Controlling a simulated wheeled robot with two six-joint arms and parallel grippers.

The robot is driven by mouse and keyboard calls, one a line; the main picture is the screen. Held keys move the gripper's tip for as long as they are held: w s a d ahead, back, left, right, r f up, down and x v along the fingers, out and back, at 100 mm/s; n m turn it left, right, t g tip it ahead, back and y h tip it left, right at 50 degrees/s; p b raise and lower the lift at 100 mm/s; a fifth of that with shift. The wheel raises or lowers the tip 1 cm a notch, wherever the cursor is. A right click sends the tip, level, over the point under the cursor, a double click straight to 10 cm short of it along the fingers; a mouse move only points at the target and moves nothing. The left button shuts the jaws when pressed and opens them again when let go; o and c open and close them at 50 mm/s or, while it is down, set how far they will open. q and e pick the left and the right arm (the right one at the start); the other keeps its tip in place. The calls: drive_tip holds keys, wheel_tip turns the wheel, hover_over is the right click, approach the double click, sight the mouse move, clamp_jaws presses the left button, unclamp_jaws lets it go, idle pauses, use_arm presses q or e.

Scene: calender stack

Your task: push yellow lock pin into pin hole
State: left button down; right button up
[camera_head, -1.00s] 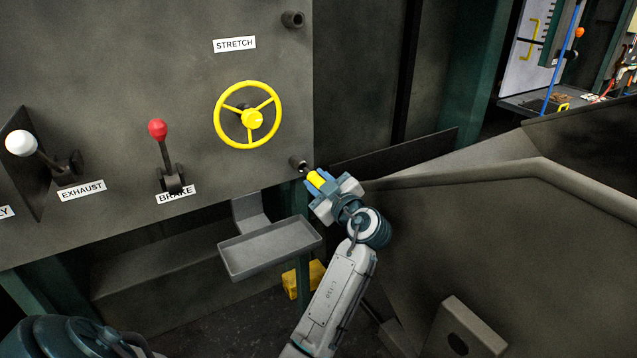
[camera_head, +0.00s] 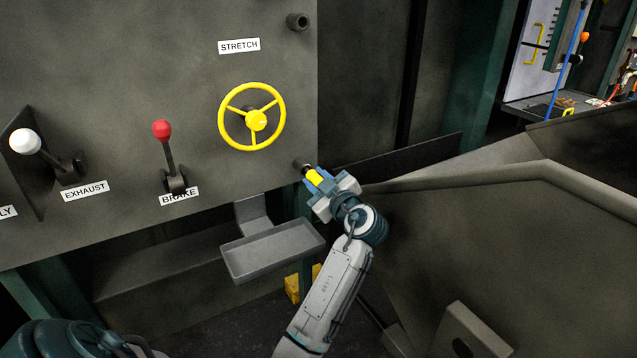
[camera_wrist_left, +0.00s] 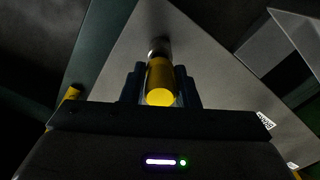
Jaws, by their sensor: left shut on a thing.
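The yellow lock pin (camera_head: 315,178) is held between the blue fingers of my left gripper (camera_head: 318,180), just below and right of the wheel panel's lower right corner. The pin hole is a short dark socket (camera_head: 302,165) at that corner. The pin's far end is at the socket's mouth; how deep it sits cannot be told. In the left wrist view the yellow pin (camera_wrist_left: 160,85) stands between the fingers, in line with a round grey metal part (camera_wrist_left: 159,47) beyond it. My right gripper is not in view.
A yellow handwheel (camera_head: 252,117), a red-knobbed brake lever (camera_head: 166,150) and a white-knobbed exhaust lever (camera_head: 35,145) are on the panel. A grey tray (camera_head: 273,252) hangs below and left of my gripper. A large dark sloped casing (camera_head: 500,230) fills the right.

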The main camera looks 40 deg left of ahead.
use_arm(q)
drive_tip(key=shift+b+x, duration=0.45)
drive_tip(key=shift+x, duration=0.8)
drive_tip(key=shift+s+d+b, duration=0.1)
drive_tip(key=shift+d+b, duration=0.1)
drive_tip(key=shift+b, duration=0.2)
drive_tip(key=shift+b, duration=0.3)
idle(0.4)
drive_tip(key=shift+a, duration=0.15)
idle(0.8)
drive_tip(key=shift+b, duration=0.6)
drive_tip(key=shift+b, duration=0.4)
idle(1.0)
